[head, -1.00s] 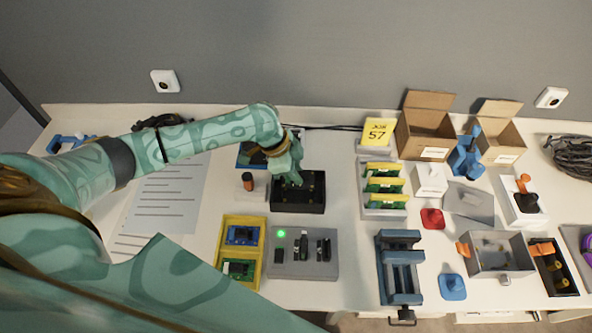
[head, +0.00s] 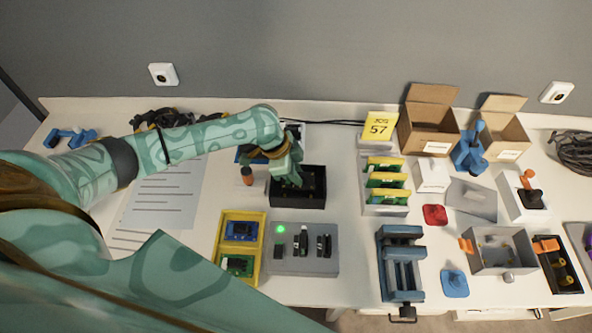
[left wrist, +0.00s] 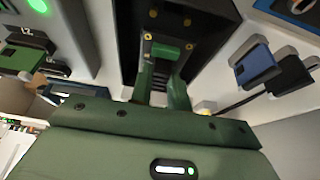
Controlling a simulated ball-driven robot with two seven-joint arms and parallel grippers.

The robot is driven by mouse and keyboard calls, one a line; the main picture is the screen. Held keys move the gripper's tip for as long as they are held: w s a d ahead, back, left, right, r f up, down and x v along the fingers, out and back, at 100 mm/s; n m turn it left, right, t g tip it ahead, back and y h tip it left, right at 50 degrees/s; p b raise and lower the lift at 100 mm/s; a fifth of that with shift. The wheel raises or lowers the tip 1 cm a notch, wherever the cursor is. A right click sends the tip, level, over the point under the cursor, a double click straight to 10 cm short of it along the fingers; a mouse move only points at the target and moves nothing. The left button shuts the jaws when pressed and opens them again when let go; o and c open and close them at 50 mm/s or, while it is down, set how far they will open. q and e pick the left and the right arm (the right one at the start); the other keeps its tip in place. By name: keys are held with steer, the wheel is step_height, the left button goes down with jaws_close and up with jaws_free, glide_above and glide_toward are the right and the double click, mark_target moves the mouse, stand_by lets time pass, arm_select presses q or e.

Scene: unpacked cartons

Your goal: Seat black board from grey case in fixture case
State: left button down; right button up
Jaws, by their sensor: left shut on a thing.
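The black case (head: 312,201), which I take to be the fixture case, sits open-topped at mid table in the head view. My left gripper (head: 291,178) points down into it. In the left wrist view the case wall (left wrist: 128,45) surrounds a dark board (left wrist: 198,32) with gold corner spots. My left gripper (left wrist: 163,72) is shut on a part of this black board, with a small green block near its fingertips. Whether the board lies flat on the case floor is hidden. I cannot tell which container is the grey case. My right gripper is out of view.
A grey block (head: 323,264) with a green light and a yellow tray (head: 261,250) of boards stand in front. A grey rack (head: 382,210) and a blue vise (head: 401,265) are to the right. An orange-topped bottle (head: 247,176) stands close left of the case.

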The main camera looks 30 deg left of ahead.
arm_select(q)
steer(key=shift+f+b, duration=0.85)
steer(key=shift+f, duration=0.95)
steer(key=c, duration=1.3)
jaws_free()
steer(key=shift+o, duration=0.2)
steer(key=shift+r, duration=0.1)
steer(key=p+v, duration=0.5)
steer(key=v, duration=1.1)
